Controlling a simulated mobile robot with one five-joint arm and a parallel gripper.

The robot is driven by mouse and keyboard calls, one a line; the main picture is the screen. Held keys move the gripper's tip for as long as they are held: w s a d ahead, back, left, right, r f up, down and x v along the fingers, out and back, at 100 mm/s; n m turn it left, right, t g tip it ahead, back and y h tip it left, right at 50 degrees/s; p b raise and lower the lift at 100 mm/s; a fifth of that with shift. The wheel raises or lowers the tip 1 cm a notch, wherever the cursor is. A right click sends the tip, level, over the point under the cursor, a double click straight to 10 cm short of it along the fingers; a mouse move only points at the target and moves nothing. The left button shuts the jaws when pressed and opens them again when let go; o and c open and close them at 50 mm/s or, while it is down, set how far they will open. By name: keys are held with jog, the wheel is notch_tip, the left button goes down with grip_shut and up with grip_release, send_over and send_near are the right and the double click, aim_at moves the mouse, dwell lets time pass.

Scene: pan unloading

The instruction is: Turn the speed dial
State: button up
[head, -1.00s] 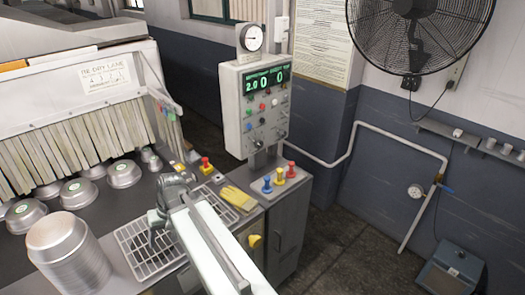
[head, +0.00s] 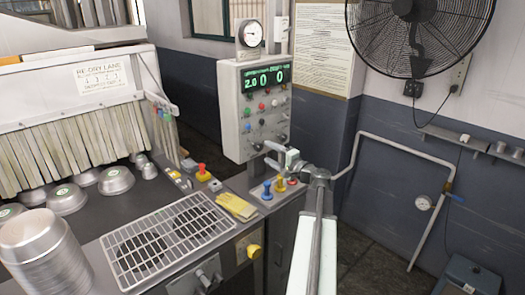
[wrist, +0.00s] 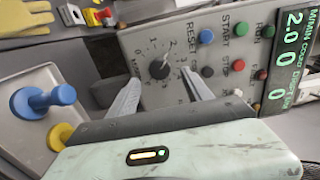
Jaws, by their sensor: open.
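The speed dial (wrist: 159,68) is a dark round knob with a pale pointer line, set in a numbered scale on the grey control panel (wrist: 140,42). In the wrist view my gripper (wrist: 162,76) is open, with one finger on either side of the dial's lower part. I cannot tell whether the fingers touch it. In the head view my gripper (head: 268,155) is at the lower right of the control panel (head: 230,110). The dial is too small to make out clearly there. The green display (head: 265,79) reads 2.0, 0 and 0.
Green, blue, red and dark buttons (wrist: 207,37) sit close beside the dial. Blue and yellow plungers (head: 267,190) stand on the cabinet below the panel. A yellow glove (head: 236,205) lies left of them. A pressure gauge (head: 250,33) tops the panel.

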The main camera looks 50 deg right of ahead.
aim_at(260, 148)
jog(key=w, duration=0.5)
jog(key=shift+w+d, duration=0.2)
grip_shut()
jog(key=n, duration=0.4)
jog(key=shift+n, duration=0.3)
grip_release()
jog(key=shift+s, duration=0.1)
